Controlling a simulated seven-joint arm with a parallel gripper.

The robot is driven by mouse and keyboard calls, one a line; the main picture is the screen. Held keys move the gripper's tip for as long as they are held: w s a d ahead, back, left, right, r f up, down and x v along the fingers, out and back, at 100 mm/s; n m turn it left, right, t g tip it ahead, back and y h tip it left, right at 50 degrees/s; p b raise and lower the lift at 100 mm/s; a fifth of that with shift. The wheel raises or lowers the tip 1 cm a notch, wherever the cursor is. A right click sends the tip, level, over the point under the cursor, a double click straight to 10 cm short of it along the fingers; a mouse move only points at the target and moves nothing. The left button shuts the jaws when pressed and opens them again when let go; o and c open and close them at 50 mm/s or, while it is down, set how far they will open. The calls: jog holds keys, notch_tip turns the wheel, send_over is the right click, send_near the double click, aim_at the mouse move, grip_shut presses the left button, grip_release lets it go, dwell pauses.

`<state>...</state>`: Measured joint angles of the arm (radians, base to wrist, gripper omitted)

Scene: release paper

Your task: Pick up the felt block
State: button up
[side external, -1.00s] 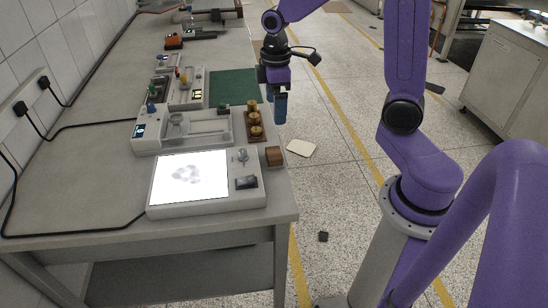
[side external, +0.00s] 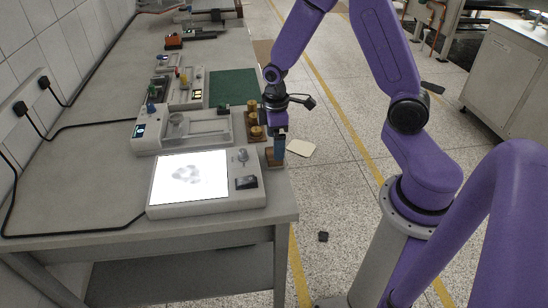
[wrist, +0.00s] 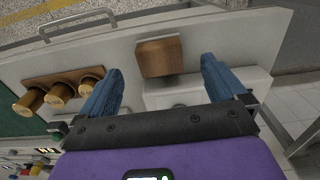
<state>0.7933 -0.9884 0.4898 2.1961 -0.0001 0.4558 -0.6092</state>
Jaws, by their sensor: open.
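The felt block is a small brown block with a wood-like face. It stands near the right edge of the bench (wrist: 158,57), and in the side view (side external: 270,157) my fingers partly hide it. My gripper (side external: 279,154) is low over the bench at the block, pointing down. In the wrist view my blue fingers (wrist: 160,68) are spread wide and empty. The block lies ahead between their tips, a little nearer the left finger. I cannot tell how far the tips are above the bench.
A wooden rack with three brass-capped cylinders (side external: 255,132) stands just behind the block. A light box (side external: 205,207) with a bright screen is to its front left. A balance-like instrument (side external: 150,143) and a green mat (side external: 234,88) lie farther back. The bench edge is close on the right.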

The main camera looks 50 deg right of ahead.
jog(key=shift+w+a+f, duration=0.15)
jog(key=shift+f, duration=2.55)
jog(key=c, duration=1.1)
